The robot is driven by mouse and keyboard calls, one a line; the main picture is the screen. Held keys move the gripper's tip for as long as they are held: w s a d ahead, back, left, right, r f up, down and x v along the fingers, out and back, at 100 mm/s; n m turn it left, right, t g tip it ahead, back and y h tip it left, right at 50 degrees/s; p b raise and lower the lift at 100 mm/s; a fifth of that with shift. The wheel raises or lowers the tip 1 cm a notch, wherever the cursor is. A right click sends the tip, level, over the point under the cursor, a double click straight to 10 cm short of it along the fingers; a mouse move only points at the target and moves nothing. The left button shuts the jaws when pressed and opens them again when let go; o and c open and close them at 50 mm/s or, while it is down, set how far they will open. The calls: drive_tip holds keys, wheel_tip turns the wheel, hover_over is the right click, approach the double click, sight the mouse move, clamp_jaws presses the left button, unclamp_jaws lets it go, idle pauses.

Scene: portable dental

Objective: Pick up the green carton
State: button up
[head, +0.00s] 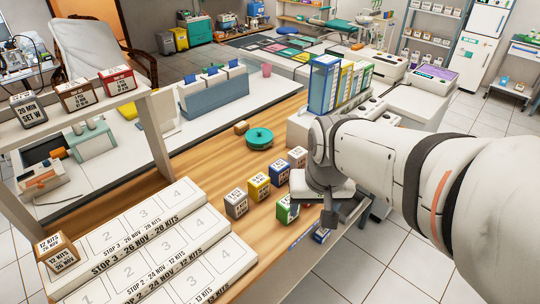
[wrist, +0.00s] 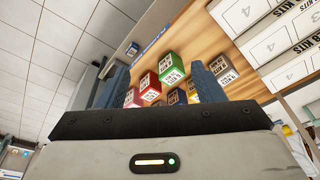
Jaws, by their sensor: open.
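The green carton (head: 287,209), a small box with a white printed label, sits on the wooden counter near its front edge. It also shows in the wrist view (wrist: 172,64), between and beyond the fingertips. My gripper (wrist: 158,68) is open, with its two dark fingers spread and nothing held. In the head view it hangs just right of the green carton, apart from it and close to the counter edge. My wrist and arm cover part of the counter behind.
Close by stand a grey carton (head: 236,203), a yellow carton (head: 258,187), a blue carton (head: 279,173) and another pale carton (head: 298,157). Stepped white kit racks (head: 150,240) lie left. A teal round object (head: 259,137) and blue binders (head: 323,83) stand farther back.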

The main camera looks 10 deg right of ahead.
drive_tip(key=shift+o, duration=0.5)
drive_tip(key=w+f+m+g, duration=0.1)
drive_tip(key=w+f+m, duration=0.3)
drive_tip(key=w, duration=0.4)
drive_tip(key=shift+w+a+f, duration=0.15)
drive_tip(key=shift+w+f, duration=0.25)
drive_tip(key=shift+f, duration=0.05)
drive_tip(key=m+g, duration=0.1)
drive_tip(key=m, duration=0.4)
approach(288, 209)
drive_tip(key=f, duration=0.2)
drive_tip(key=w+f, duration=0.1)
drive_tip(key=f, duration=0.1)
drive_tip(key=w+f, duration=0.1)
drive_tip(key=shift+w+d+f, duration=0.25)
drive_tip(key=shift+f, duration=0.15)
drive_tip(key=shift+m, duration=0.3)
drive_tip(key=f, duration=0.5)
drive_tip(key=f+p, duration=0.1)
drive_tip(key=f, duration=0.2)
drive_tip(key=shift+w+d, duration=0.2)
drive_tip(key=shift+w, duration=0.2)
drive_tip(key=c, duration=1.1)
